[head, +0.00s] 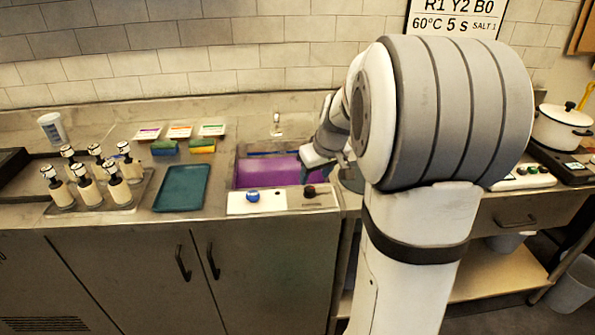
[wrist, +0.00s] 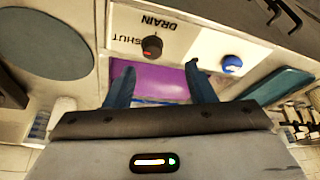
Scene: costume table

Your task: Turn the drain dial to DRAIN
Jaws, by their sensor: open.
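The drain dial is a small dark knob (wrist: 152,46) with a red mark, on a pale panel lettered DRAIN and SHUT in the wrist view. The lettering appears upside down there, and I cannot tell for sure which word the dial points to. In the head view the dial (head: 310,191) is at the sink's front edge. My gripper (wrist: 159,68) is open and empty, its two blue fingers apart, with the dial just beyond the gap between their tips. In the head view my gripper (head: 318,160) is over the right side of the sink, partly hidden by my arm.
A blue knob (head: 253,196) sits on a white plate left of the dial. Purple liquid (head: 265,172) fills the sink behind. A teal tray (head: 182,188), several pump bottles (head: 90,185) and sponges (head: 202,145) stand to the left. A white pot (head: 562,128) is at far right.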

